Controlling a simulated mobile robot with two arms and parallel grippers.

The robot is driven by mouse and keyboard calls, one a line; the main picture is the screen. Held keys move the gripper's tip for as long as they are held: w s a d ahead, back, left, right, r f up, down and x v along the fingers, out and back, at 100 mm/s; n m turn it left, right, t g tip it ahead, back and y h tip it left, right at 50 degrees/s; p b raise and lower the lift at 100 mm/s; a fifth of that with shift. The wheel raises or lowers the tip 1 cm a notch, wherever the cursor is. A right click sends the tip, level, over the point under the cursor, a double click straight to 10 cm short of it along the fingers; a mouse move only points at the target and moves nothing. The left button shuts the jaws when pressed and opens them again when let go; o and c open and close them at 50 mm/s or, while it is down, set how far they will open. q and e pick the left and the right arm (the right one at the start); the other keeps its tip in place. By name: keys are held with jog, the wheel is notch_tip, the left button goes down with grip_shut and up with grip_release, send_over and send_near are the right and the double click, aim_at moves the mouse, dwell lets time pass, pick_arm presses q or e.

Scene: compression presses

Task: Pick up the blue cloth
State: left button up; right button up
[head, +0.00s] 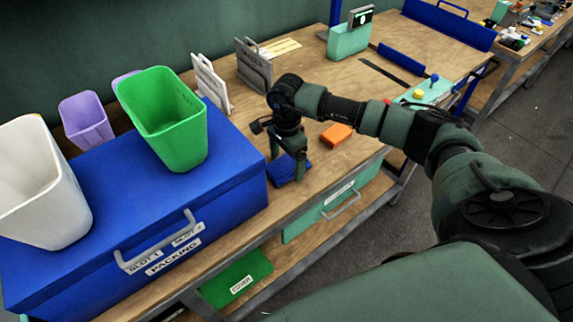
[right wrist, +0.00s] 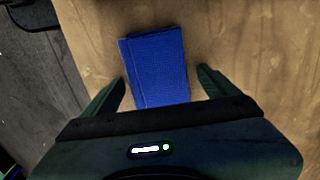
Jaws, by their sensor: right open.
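The blue cloth (head: 287,170) lies folded flat on the wooden table, just right of the big blue box, in the head view. In the right wrist view the blue cloth (right wrist: 158,68) is a neat folded rectangle that reaches in between the fingers. My right gripper (head: 288,172) points down over the cloth, with its fingers apart. In the right wrist view my right gripper (right wrist: 161,84) is open, one finger on each side of the cloth, with bare wood between each finger and the cloth. My left gripper is not in view.
An orange block (head: 337,135) lies right of the cloth. Grey racks (head: 253,65) stand behind. The table's front edge is close to the cloth.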

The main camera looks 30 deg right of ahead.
aim_at(287, 164)
jog(key=shift+c, duration=0.9)
jog(key=c, duration=1.3)
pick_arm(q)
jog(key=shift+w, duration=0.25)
pick_arm(e)
jog(key=shift+o, duration=0.2)
jog(key=shift+r, duration=0.1)
